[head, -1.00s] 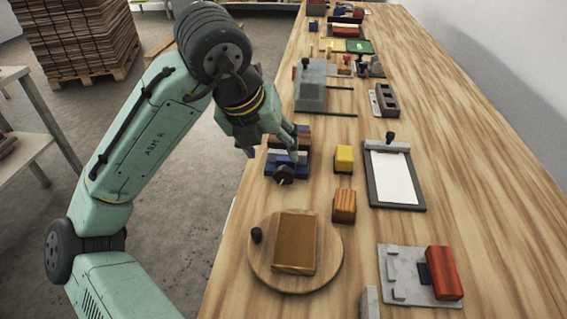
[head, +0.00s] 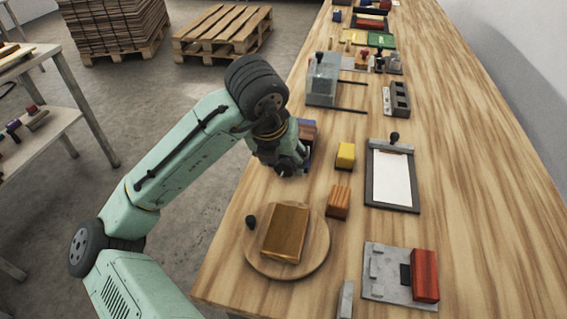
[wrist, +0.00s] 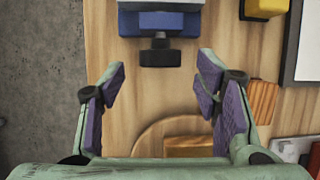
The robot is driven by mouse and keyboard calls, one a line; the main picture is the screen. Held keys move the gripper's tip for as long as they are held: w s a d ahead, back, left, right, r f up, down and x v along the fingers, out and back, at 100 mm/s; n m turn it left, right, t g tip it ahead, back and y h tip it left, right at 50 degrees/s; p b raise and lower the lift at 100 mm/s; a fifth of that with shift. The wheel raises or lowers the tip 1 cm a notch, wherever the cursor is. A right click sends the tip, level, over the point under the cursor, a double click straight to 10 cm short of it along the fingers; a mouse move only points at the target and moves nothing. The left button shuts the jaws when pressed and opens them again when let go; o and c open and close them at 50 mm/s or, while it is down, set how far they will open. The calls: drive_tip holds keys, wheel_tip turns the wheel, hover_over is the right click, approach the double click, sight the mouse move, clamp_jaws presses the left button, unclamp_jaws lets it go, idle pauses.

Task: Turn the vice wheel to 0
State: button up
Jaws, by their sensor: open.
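The blue vice (wrist: 185,24) is at the top of the wrist view. Its dark wheel (wrist: 160,57) sits at the near end, facing my gripper. In the head view my gripper (head: 286,166) covers most of the vice (head: 308,131), and the wheel is hidden there. My gripper (wrist: 162,72) is open, with its purple-padded fingers spread to either side of the wheel's line. The wheel lies slightly ahead of the fingertips, with nothing held. No number or mark on the wheel can be read.
A round wooden board (head: 321,250) with a brown block (head: 285,232) is nearer me. A yellow block (head: 345,154), an orange block (head: 338,202) and a clipboard (head: 391,180) lie to the right.

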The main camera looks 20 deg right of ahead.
sight(283, 166)
drive_tip(key=shift+x, duration=1.85)
drive_tip(key=shift+c, duration=0.4)
drive_tip(key=c, duration=1.1)
